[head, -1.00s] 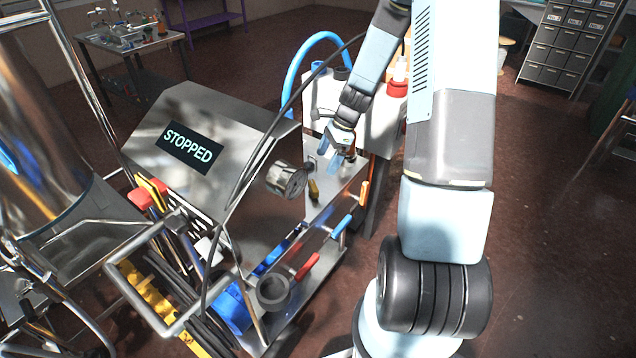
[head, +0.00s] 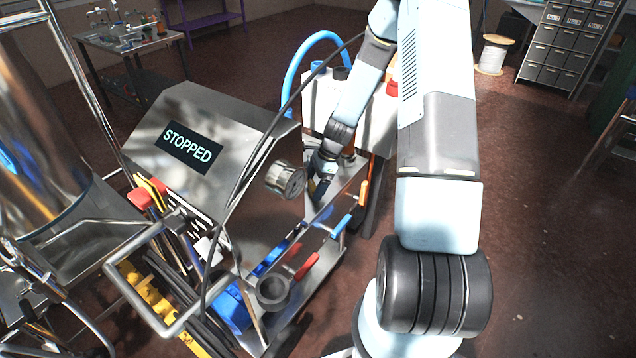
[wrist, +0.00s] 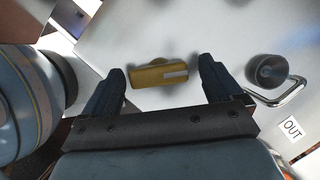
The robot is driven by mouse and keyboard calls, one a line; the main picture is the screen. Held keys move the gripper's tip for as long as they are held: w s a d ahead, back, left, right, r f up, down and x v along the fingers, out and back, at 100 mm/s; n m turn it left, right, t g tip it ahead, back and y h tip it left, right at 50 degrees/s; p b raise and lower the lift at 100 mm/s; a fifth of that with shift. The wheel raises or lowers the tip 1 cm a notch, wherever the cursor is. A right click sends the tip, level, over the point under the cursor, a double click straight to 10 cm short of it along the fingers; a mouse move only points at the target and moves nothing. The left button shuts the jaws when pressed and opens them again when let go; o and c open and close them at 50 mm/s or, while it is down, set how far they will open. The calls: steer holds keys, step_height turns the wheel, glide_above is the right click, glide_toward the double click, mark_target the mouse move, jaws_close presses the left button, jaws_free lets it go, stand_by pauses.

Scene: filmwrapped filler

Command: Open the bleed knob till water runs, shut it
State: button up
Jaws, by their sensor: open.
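The bleed knob, a small brass-yellow bar with a pale stripe (wrist: 150,76), shows in the wrist view against a bright metal panel. My gripper (wrist: 162,78) is open, with one dark finger to the left of the knob and one to the right. Gaps show between the knob and both fingers; how far the fingertips are from the panel is unclear. In the head view my gripper (head: 320,187) is at the machine's right side and hides the knob. I see no running water. The machine's display (head: 188,147) reads STOPPED.
A dark round fitting (wrist: 268,71), a curved metal bar and an OUT label (wrist: 291,128) are right of the fingers. A large round body (wrist: 22,95) is close at left. Red (head: 306,266) and blue (head: 341,225) handles and a dark cup (head: 272,290) are lower on the machine.

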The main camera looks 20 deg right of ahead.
steer(key=shift+c, duration=0.3)
steer(key=c, duration=0.9)
steer(key=shift+w+d, duration=0.1)
steer(key=shift+d, duration=0.3)
steer(key=shift+c, duration=0.4)
steer(key=shift+a+r, duration=0.1)
steer(key=shift+a, duration=0.2)
steer(key=shift+a+n, duration=0.15)
steer(key=shift+n, duration=0.25)
steer(key=n+g, duration=0.1)
steer(key=n, duration=0.3)
steer(key=n+g, duration=0.1)
steer(key=n, duration=0.1)
steer(key=shift+w+a+n+g+h, duration=0.2)
steer(key=shift+a+n+g+h, duration=0.1)
steer(key=n+g+h, duration=0.1)
steer(key=n, duration=0.3)
steer(key=shift+w+a, duration=0.1)
steer(key=shift+n+g+h, duration=0.25)
steer(key=shift+n+h, duration=0.25)
steer(key=shift+n, duration=0.75)
steer(key=shift+n+g+h, duration=0.25)
steer(key=shift+n+h, duration=0.25)
steer(key=shift+n, duration=0.75)
